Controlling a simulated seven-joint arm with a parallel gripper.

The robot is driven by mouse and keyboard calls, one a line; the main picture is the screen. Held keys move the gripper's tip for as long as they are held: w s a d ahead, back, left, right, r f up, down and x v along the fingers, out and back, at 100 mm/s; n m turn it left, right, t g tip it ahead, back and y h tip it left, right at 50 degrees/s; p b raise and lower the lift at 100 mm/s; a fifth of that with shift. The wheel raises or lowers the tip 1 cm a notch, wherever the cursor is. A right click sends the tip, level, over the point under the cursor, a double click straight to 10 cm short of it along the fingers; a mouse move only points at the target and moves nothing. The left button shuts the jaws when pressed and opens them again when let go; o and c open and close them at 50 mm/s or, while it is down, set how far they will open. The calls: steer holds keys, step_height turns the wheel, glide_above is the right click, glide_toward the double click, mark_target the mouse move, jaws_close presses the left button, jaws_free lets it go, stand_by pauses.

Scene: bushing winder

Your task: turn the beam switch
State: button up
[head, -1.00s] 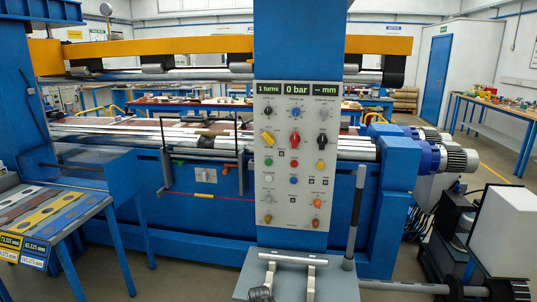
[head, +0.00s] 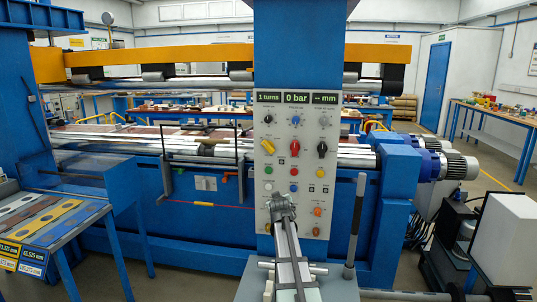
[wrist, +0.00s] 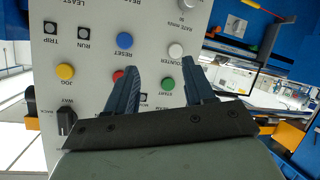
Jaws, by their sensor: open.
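The control panel (head: 306,205) is a pale upright plate on a blue column, with knobs and buttons. Its second row has a yellow switch (head: 268,146), a red switch (head: 295,147) and a black switch (head: 322,149). The black switch also shows in the wrist view (wrist: 66,121). I cannot read which one is the beam switch. My gripper (head: 283,196) is in front of the lower left of the panel, hiding some controls there. In the wrist view my gripper (wrist: 160,78) is open and empty, its fingers apart over the button area; the red button (wrist: 118,76) is partly covered.
Nearby are a blue button (wrist: 124,40), a white button (wrist: 176,51), a green button (wrist: 168,84) and a yellow button (wrist: 65,71). A dark upright lever (head: 355,220) stands right of the panel. A blue sample table (head: 62,238) is at left.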

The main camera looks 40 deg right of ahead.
steer(key=w+d+r+n+t+h, duration=0.1)
steer(key=w+r+n+t+h, duration=0.2)
steer(key=r, duration=0.4)
steer(key=n+t, duration=0.4)
steer(key=t, duration=0.1)
glide_toward(268, 149)
steer(key=shift+y, duration=0.4)
steer(key=x, duration=0.9)
steer(key=shift+s+d+r, duration=0.1)
steer(key=shift+d+r, duration=0.1)
steer(key=shift+r, duration=0.05)
steer(key=shift+c, duration=0.3)
jaws_close()
steer(key=shift+m, duration=0.3)
